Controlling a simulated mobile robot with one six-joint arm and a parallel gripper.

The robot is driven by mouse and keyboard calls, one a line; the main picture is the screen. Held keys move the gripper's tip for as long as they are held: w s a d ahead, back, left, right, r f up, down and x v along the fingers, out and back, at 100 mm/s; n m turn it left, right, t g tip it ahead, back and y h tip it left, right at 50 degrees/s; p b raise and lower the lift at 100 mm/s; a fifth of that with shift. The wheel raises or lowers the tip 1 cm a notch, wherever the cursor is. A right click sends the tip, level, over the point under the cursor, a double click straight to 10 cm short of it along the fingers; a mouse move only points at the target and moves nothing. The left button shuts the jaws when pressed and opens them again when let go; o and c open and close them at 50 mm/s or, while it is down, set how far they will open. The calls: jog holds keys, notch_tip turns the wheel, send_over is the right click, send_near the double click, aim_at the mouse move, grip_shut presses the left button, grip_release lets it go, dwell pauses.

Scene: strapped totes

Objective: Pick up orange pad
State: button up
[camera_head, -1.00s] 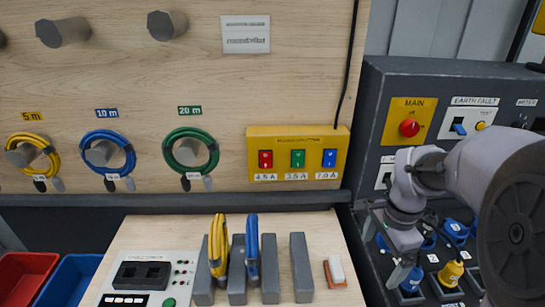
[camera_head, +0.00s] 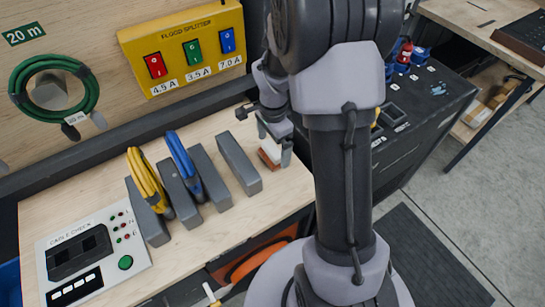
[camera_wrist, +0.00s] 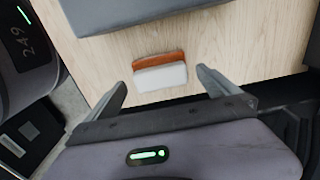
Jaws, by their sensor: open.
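The orange pad (camera_head: 268,160) lies on the right end of the wooden bench top, with a white block on its upper side. In the wrist view the pad (camera_wrist: 158,58) shows as an orange strip behind the white part. My gripper (camera_head: 267,136) is just above and around it in the head view, partly covering it. In the wrist view my gripper (camera_wrist: 162,78) is open, one finger on each side of the pad with gaps between. Nothing is held.
Grey upright blocks (camera_head: 238,165) stand left of the pad, the nearest close by. Yellow (camera_head: 147,180) and blue (camera_head: 184,165) cable coils hang between them. A cable-check panel (camera_head: 95,250) sits further left. The yellow splitter box (camera_head: 185,45) is on the wall behind.

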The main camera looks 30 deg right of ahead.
aim_at(272, 148)
notch_tip(272, 148, down, 3)
jog(key=shift+w+a+b, duration=0.1)
jog(key=shift+b, duration=0.2)
jog(key=shift+r, duration=0.15)
jog(key=shift+c, duration=0.7)
jog(key=c, duration=1.2)
jog(key=shift+o, duration=0.2)
notch_tip(272, 148, up, 4)
jog(key=shift+r+p, duration=0.1)
jog(key=shift+p, duration=1.05)
jog(key=s+d, duration=0.2)
jog(key=s, duration=0.3)
jog(key=s+d+p, duration=0.1)
jog(key=s+d, duration=0.1)
jog(key=s, duration=0.2)
jog(key=s+d+p, duration=0.1)
jog(key=s+d, duration=0.1)
jog(key=s, duration=0.3)
jog(key=shift+s+d+r, duration=0.3)
jog(key=shift+d+r, duration=0.1)
